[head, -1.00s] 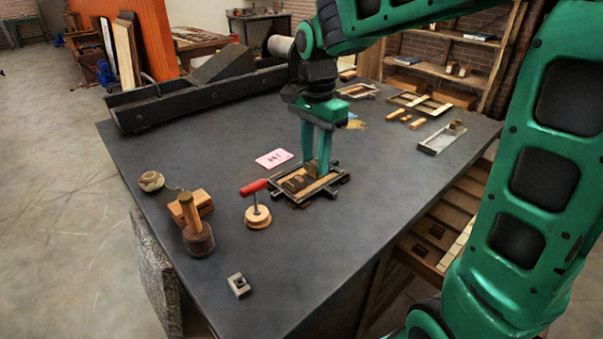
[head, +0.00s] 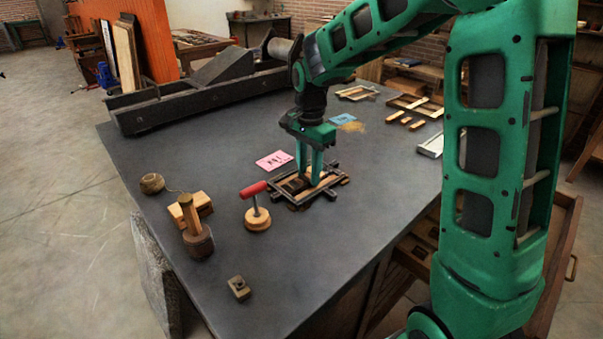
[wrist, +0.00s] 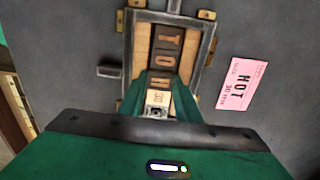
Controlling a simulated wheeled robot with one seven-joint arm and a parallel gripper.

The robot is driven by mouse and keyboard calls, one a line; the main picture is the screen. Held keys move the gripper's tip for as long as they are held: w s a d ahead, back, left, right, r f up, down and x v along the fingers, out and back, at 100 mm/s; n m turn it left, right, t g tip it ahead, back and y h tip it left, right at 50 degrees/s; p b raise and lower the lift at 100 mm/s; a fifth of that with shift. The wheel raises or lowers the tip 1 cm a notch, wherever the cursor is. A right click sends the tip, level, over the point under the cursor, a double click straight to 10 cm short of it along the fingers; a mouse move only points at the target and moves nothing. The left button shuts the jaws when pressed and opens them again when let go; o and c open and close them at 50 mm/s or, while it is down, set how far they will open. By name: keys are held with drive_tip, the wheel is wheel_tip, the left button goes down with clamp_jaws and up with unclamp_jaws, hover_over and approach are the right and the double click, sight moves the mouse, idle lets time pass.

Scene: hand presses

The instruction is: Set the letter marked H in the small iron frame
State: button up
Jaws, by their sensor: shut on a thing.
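The small iron frame (wrist: 206,60) lies flat on the dark bench, with wooden strips inside its edges; in the head view the frame (head: 334,165) is partly behind my fingers. Dark letter blocks T (wrist: 170,40) and O (wrist: 166,62) stand in a row inside it. My gripper (wrist: 157,95) is shut on the H letter (wrist: 158,80), at the near end of that row. A pale face marked 30 shows on the near side of the held block. In the head view my gripper (head: 310,180) points down into the frame. Whether the block touches the bottom is hidden.
A pink card (wrist: 240,88) reading HOT lies beside the frame. A red-handled tool (head: 256,208), a mallet (head: 195,232) and a small metal block (head: 239,288) stand nearby. The bench front is mostly clear.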

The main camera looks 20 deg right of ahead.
drive_tip(key=shift+s+f, duration=0.1)
drive_tip(key=shift+f, duration=0.25)
